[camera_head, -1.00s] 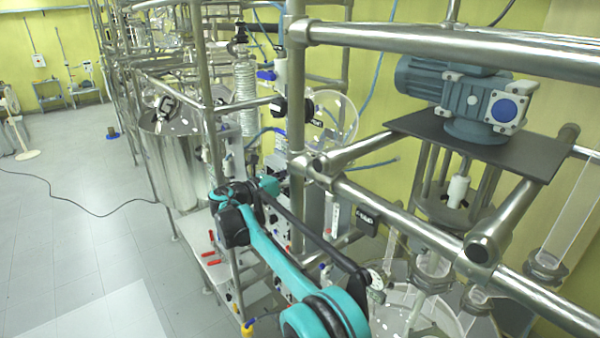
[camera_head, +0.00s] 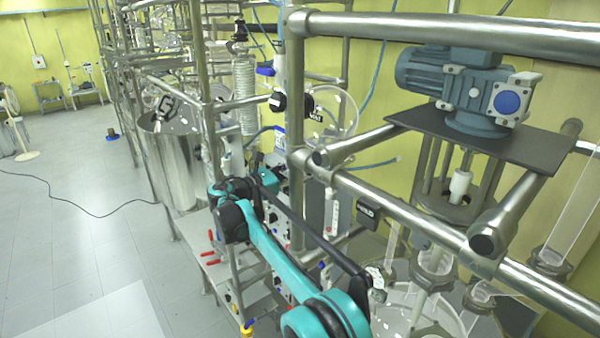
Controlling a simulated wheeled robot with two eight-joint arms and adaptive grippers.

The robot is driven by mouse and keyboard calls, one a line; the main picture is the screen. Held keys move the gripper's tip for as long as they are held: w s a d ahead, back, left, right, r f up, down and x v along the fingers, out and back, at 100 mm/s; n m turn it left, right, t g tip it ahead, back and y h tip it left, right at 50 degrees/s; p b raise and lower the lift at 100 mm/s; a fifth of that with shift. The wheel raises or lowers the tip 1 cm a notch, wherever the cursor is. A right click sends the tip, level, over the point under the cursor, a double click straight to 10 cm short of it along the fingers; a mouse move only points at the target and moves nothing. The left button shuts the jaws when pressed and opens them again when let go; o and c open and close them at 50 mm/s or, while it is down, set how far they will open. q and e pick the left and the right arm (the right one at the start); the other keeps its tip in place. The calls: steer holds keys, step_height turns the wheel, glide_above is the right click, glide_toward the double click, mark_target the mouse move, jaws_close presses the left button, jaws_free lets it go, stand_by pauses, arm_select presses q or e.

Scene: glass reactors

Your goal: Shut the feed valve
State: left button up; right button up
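One of my teal and black arms (camera_head: 270,245) rises from the bottom middle and bends at a black joint (camera_head: 235,210). Its far teal link (camera_head: 267,179) points in among the reactor pipes. No gripper fingers can be made out; the arm and the pipework hide that area. Several valves are in view. One has a black round knob (camera_head: 278,102) beside a small black tag (camera_head: 315,116). A valve with a blue handle (camera_head: 265,71) sits above it. Another black tag (camera_head: 367,213) hangs under the rail. I cannot read the tags, so I cannot tell which valve is the feed valve.
A thick steel rail (camera_head: 440,228) crosses the right side, with another (camera_head: 440,32) above it. A blue-grey motor (camera_head: 470,95) stands on a dark plate (camera_head: 540,150). A steel vessel (camera_head: 175,165) stands at left. Red handles (camera_head: 212,257) sit low. The floor at left is mostly clear.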

steer(key=shift+m+b, duration=0.3)
steer(key=shift+m, duration=1)
steer(key=o, duration=1.2)
steer(key=shift+c, duration=0.2)
steer(key=v, duration=1.2)
